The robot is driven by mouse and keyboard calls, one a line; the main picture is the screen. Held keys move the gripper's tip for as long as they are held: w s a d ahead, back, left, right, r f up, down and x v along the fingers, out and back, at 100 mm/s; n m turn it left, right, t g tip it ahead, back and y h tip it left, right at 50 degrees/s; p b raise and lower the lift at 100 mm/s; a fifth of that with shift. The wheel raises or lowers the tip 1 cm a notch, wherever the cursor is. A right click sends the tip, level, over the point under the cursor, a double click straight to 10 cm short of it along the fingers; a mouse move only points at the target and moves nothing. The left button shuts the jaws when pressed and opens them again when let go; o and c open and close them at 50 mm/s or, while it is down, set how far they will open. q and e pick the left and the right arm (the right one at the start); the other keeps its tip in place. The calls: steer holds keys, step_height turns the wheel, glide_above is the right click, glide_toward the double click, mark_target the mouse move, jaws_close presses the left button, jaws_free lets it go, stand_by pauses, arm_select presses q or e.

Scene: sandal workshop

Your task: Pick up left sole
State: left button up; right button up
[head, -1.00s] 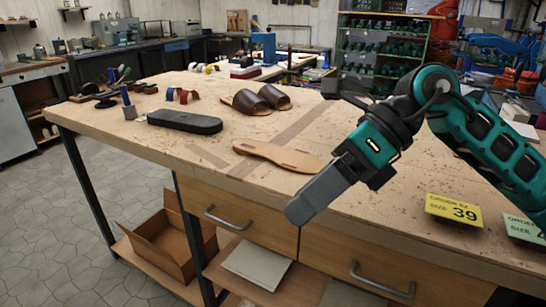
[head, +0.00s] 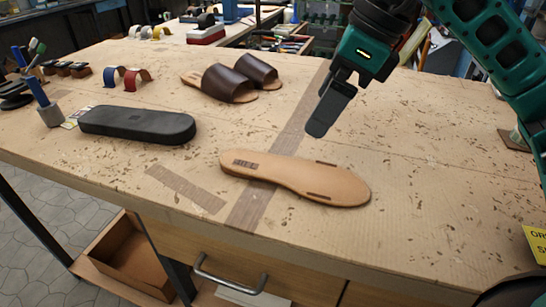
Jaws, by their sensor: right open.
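A tan leather sole (head: 297,178) lies flat on the workbench (head: 400,215), with a dark printed mark near its left end and slots near its right end. It is the only loose sole I see; I cannot tell from its marking whether it is the left one. My right gripper (head: 322,122) hangs above the bench, behind the sole in the picture and apart from it. It is open, with nothing seen in it; one grey finger hides the other. My left gripper is not in view.
A black sole-shaped block (head: 137,124) lies left of the sole. Two brown sandals (head: 230,83) stand behind it. Red and blue strap pieces (head: 127,77) and a tool cup (head: 51,115) are at the left. A yellow order card (head: 538,243) shows at the right edge. Bench around the sole is clear.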

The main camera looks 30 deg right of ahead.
mark_target(286, 169)
steer(key=x, duration=0.4)
steer(key=b+x, duration=0.1)
steer(key=x, duration=0.7)
steer(key=shift+s+a+f+b, duration=0.2)
steer(key=shift+s+a+b, duration=0.05)
steer(key=shift+s+b, duration=0.1)
steer(key=c, duration=0.9)
steer(key=shift+c, duration=0.4)
steer(key=shift+r, duration=0.15)
